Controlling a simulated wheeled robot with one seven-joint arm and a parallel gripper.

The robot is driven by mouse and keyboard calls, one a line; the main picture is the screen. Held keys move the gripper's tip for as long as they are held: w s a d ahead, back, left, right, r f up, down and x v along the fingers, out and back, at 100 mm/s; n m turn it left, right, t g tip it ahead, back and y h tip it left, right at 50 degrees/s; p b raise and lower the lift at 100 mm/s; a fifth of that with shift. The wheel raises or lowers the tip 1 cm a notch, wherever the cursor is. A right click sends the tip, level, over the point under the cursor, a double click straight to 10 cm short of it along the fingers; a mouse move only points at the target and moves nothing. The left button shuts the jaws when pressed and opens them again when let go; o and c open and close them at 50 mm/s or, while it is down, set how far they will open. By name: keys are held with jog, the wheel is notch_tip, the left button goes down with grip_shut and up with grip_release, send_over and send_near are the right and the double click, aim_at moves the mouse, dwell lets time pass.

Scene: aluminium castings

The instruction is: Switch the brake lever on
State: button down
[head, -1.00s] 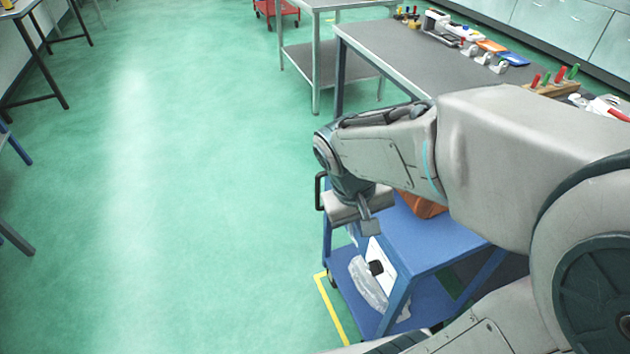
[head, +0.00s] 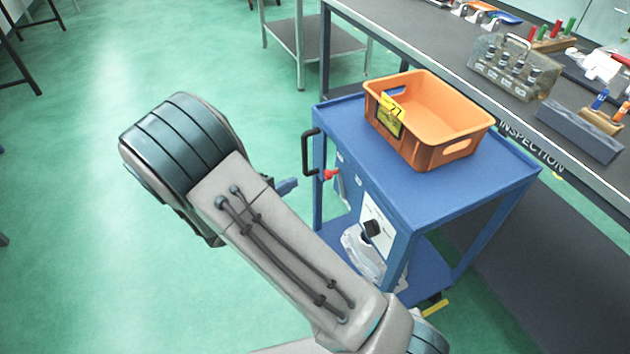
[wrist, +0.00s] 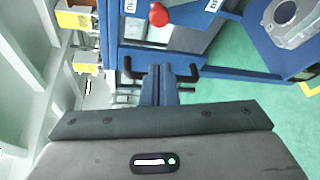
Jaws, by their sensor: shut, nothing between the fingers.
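The brake lever shows as a red knob (head: 331,174) on the side of the blue cart (head: 350,140), just below the black handle (head: 308,152). In the wrist view the red knob (wrist: 158,14) is at the top, beyond my fingertips and apart from them. Small white labels sit either side of it, cut off and unreadable. My gripper (wrist: 160,72) is shut and empty, with the black handle (wrist: 187,73) showing on both sides of its fingers. In the head view only the gripper's tip (head: 288,187) shows past my arm, left of the knob. I cannot tell whether it touches the handle.
An orange crate (head: 455,110) with a yellow tag stands on the cart's top. A long bench (head: 415,50) marked INSPECTION, with parts and tools, runs behind the cart on the right. A grey side table (head: 310,45) stands farther back. Open green floor (head: 80,230) lies to the left.

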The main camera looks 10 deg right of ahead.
jog(key=shift+w+a+f+n+t, duration=0.4)
jog(key=shift+a+f+t, duration=0.2)
jog(key=shift+a, duration=0.1)
jog(key=w+d, duration=0.2)
jog(key=d, duration=0.7)
jog(key=shift+w, duration=0.15)
jog(key=shift+f+b, duration=0.15)
jog(key=shift+b, duration=0.45)
